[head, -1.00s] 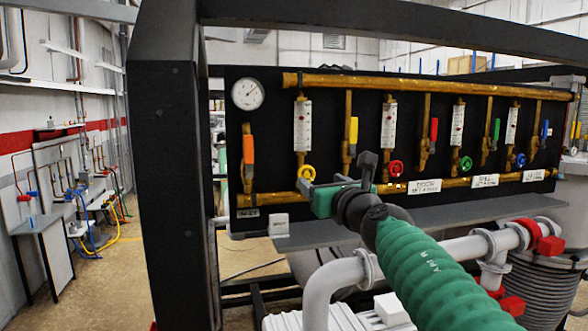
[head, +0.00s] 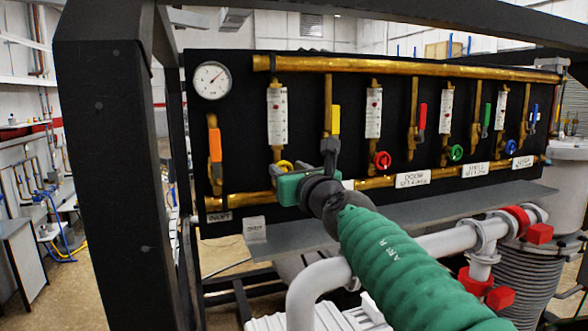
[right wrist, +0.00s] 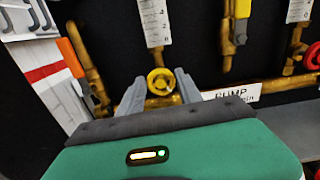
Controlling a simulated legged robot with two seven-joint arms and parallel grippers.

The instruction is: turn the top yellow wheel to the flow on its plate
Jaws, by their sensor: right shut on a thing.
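The yellow wheel (head: 284,167) sits low on the left flow tube of the black panel, partly hidden by my right gripper in the head view. In the right wrist view the wheel (right wrist: 160,82) shows its ring and spokes between two grey fingers. My right gripper (right wrist: 162,92) is shut on the wheel, one finger on each side. Its green body (head: 290,188) stands in front of the brass pipe in the head view. The white plate reading PUMP (right wrist: 230,96) is to the right of the wheel; its small print is unclear. My left gripper is not in view.
A red wheel (head: 381,160), a green wheel (head: 455,153) and a blue wheel (head: 510,147) lie to the right. An orange lever (head: 215,145) and a yellow lever (head: 335,120) flank the flow tube. A grey shelf (head: 450,213) juts out below the panel. A black frame post (head: 105,170) stands left.

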